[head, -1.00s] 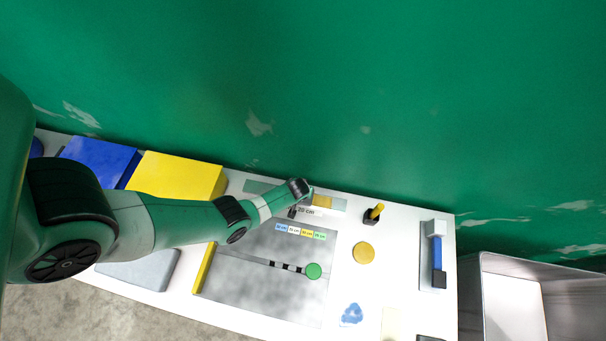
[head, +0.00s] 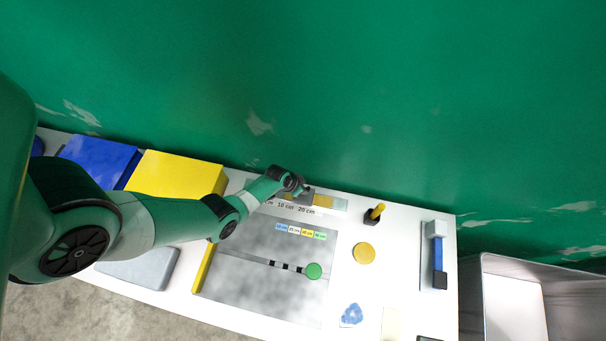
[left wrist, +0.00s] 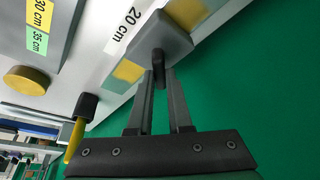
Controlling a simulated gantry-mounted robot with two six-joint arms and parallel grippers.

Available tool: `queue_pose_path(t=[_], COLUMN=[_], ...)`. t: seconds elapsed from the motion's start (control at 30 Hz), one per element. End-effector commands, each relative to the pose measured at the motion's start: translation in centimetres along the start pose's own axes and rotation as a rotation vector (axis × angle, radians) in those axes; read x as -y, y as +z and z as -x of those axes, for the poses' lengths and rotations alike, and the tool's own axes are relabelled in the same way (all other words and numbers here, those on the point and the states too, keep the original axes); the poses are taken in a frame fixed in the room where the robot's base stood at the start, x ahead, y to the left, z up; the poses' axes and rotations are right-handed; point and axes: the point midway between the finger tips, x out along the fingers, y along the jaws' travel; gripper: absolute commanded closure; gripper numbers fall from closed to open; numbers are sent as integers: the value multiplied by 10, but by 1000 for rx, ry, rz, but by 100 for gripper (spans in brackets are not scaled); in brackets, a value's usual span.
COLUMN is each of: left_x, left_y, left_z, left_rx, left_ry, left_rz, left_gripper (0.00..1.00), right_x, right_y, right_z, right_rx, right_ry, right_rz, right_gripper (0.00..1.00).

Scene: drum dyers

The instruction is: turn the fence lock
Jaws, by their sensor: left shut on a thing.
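A small dark lever (left wrist: 158,62), which looks like the fence lock, stands on a grey block (left wrist: 160,36) on the scale strip by the 20 cm label. My left gripper (left wrist: 159,75) is shut on this lever, with one finger on each side of it in the left wrist view. In the head view my left gripper (head: 299,188) is at the back edge of the white table, at the scale strip (head: 340,205). The arm and fingers hide most of the lever there. My right gripper is in neither view.
A grey panel (head: 240,255) with a green disc (head: 313,271) lies in front. A black and yellow peg (head: 375,212) and a yellow disc (head: 364,253) are to the right. Yellow (head: 180,172) and blue (head: 98,160) blocks stand left. The green wall (head: 330,110) rises close behind.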

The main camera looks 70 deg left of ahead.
Motion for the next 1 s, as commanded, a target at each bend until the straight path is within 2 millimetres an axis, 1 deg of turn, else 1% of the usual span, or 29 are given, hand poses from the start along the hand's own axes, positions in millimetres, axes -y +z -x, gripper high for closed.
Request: queue_pose_path(t=[0.03,0.23,0.6,0.8,1.0], left_x=[1,2,4,5,5], left_y=[2,0,0,-1,0], left_z=[-3,-2,-1,-2,-2], left_rx=[0,0,4,4,5], left_ry=[15,88,216,265,295], left_rz=[-35,-213,-520,-642,-717], left_gripper=[100,100,100,100,100], right_x=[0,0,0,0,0], right_y=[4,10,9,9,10], right_z=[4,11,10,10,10], right_rx=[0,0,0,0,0], right_ry=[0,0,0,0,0], right_rz=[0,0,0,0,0], right_gripper=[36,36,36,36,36])
